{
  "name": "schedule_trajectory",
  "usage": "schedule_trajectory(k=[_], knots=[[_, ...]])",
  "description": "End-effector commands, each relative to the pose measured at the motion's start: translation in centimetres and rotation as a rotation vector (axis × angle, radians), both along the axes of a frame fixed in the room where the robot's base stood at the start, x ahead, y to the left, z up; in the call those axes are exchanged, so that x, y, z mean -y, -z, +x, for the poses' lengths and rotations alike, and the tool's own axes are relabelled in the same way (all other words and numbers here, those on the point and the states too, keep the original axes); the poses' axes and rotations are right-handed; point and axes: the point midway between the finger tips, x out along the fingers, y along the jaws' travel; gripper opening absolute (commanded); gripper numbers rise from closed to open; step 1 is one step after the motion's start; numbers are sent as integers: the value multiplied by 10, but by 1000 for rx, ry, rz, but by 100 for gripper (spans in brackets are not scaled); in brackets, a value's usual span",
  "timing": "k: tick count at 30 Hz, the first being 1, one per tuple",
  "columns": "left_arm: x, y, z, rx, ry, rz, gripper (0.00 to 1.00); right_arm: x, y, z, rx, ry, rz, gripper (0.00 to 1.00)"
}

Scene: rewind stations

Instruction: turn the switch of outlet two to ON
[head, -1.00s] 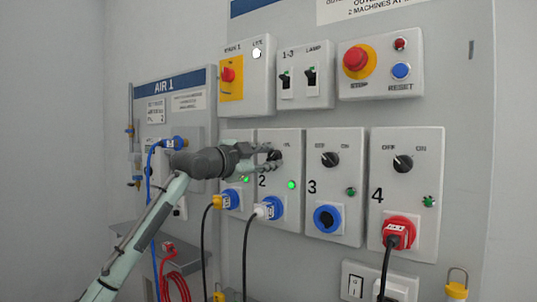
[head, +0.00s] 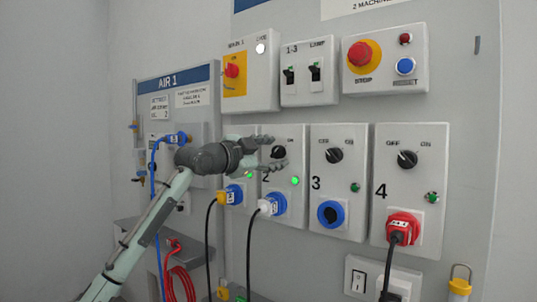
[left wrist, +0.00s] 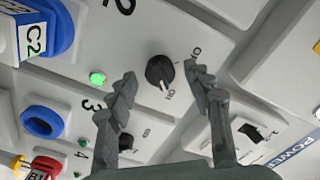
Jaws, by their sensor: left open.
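The black switch knob of outlet two (head: 278,152) sits on its grey box, right of the printed 2. In the left wrist view the knob (left wrist: 160,72) shows whole, its white mark turned to the lower label, on the ON side. The green lamp of outlet two (head: 295,181) is lit; it also shows in the left wrist view (left wrist: 97,79). My left gripper (head: 282,151) is open in front of the knob. In the left wrist view its fingers (left wrist: 160,75) stand on both sides of the knob with visible gaps. My right gripper is not in view.
Switch three (head: 333,155) and switch four (head: 407,159) are to the right. The red stop button (head: 360,54) is above.

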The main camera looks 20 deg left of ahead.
Motion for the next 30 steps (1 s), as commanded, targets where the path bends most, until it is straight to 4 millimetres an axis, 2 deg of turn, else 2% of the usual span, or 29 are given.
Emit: schedule_trajectory(k=[5, 12, 18, 24, 30], knots=[[-8, 0, -17, 2, -2, 2, 51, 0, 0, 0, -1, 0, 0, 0], [-25, 1, -66, 0, -2, 4, 51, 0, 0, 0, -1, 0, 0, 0], [-37, 1, -98, -1, -2, 3, 51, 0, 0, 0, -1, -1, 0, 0], [-40, 1, -112, -1, 1, 1, 51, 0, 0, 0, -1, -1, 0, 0], [-40, 0, -112, -1, 1, 0, 51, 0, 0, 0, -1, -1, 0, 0]])
